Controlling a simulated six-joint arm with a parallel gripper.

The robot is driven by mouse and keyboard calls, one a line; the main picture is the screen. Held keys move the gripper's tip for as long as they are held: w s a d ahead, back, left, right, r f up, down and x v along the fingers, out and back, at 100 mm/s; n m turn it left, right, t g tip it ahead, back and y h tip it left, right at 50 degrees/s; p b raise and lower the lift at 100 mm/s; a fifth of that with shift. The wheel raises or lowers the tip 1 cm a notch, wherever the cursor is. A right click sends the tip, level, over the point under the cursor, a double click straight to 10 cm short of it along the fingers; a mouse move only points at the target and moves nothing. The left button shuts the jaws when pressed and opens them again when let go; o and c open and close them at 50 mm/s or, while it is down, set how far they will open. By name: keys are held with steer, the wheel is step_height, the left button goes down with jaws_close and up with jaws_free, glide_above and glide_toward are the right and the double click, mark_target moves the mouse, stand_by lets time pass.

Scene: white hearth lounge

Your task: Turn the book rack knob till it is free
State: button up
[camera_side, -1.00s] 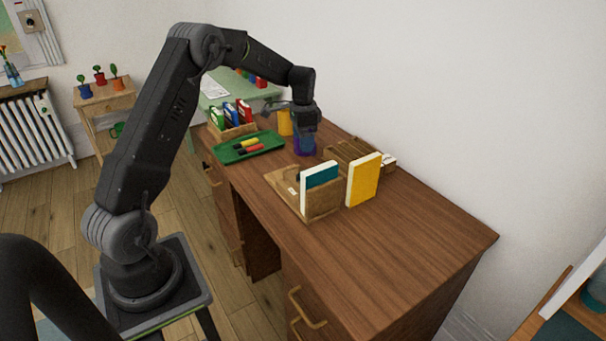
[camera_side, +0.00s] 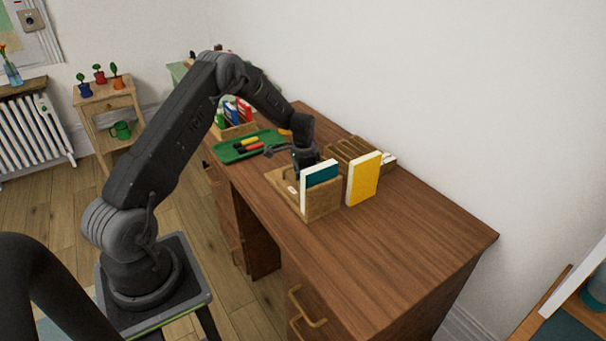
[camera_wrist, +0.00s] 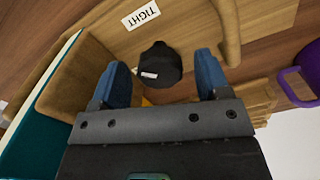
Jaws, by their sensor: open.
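The book rack (camera_side: 322,205) is light wood and stands on the brown desk. A teal book (camera_side: 320,174) is in it, and the book also shows in the wrist view (camera_wrist: 42,140). In the wrist view the knob (camera_wrist: 160,62) is dark, with a small white mark on its face. A white label reading TIGHT (camera_wrist: 141,14) lies beyond it on the wood. My gripper (camera_wrist: 162,60) is open, its blue fingertips on either side of the knob, with visible gaps. In the side view my gripper (camera_side: 297,168) is low over the rack and hides the knob.
A yellow book (camera_side: 363,178) stands right of the rack, before a slotted wooden holder (camera_side: 350,150). A green tray with markers (camera_side: 225,152) lies behind. A purple mug (camera_wrist: 300,75) is near in the wrist view. The desk's front right is clear.

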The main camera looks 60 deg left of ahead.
steer(key=shift+c, duration=0.3)
steer(key=c, duration=0.9)
steer(key=shift+n, duration=0.4)
steer(key=n, duration=1.2)
steer(key=shift+r+n, duration=0.1)
steer(key=shift+n, duration=0.2)
steer(key=o, duration=1)
steer(key=shift+c, duration=0.2)
